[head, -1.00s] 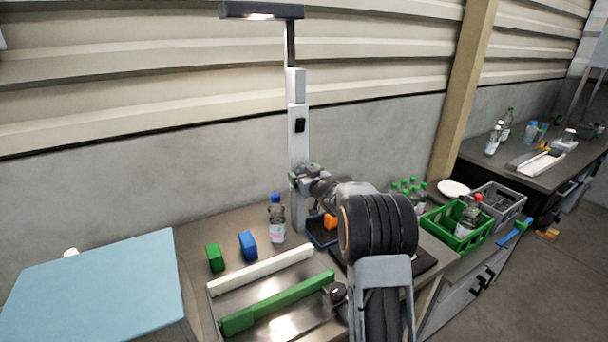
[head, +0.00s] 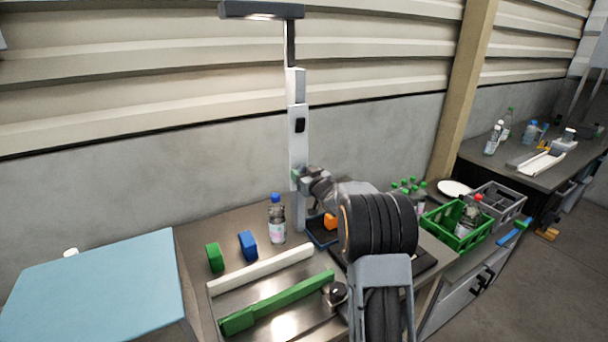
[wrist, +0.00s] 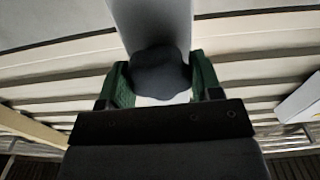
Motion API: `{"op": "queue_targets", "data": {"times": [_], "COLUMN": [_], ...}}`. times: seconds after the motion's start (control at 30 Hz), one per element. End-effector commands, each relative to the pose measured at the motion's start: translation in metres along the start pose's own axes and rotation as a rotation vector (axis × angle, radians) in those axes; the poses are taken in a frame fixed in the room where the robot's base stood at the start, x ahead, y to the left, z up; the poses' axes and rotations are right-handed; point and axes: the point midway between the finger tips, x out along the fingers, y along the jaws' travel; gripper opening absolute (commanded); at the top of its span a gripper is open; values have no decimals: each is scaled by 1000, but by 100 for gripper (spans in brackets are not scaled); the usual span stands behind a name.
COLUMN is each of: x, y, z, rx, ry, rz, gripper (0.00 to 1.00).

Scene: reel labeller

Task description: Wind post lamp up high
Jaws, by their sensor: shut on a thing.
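The post lamp has a dark flat head (head: 261,10) on a thin dark rod above a pale upright post (head: 298,135). A small black part sits on the post's front, about halfway up. My gripper (head: 298,180) is at the lower part of the post, partly hidden by my own arm. In the wrist view, the green fingers of my gripper (wrist: 162,82) are shut on a dark, rounded, lobed knob (wrist: 159,72). The pale post (wrist: 152,22) rises just behind the knob. The lamp head is not in the wrist view.
A clear bottle with a blue cap (head: 277,218) stands left of the post. Blue (head: 248,245) and green (head: 215,257) blocks lie on the bench nearby. A green crate (head: 457,226) is at right, a light-blue-topped box (head: 95,285) at left. The wall is close behind the post.

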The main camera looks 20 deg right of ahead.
Motion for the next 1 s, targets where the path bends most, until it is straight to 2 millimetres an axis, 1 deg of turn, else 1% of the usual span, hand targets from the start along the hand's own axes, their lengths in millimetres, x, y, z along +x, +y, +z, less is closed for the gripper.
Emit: {"op": "queue_targets", "data": {"times": [0.87,0.9,1.0], "x": [0,0,0], "y": [0,0,0], "z": [0,0,0], "rx": [0,0,0], "ry": [0,0,0], "rz": [-1,-1,-1], "gripper": [35,61,70]}}
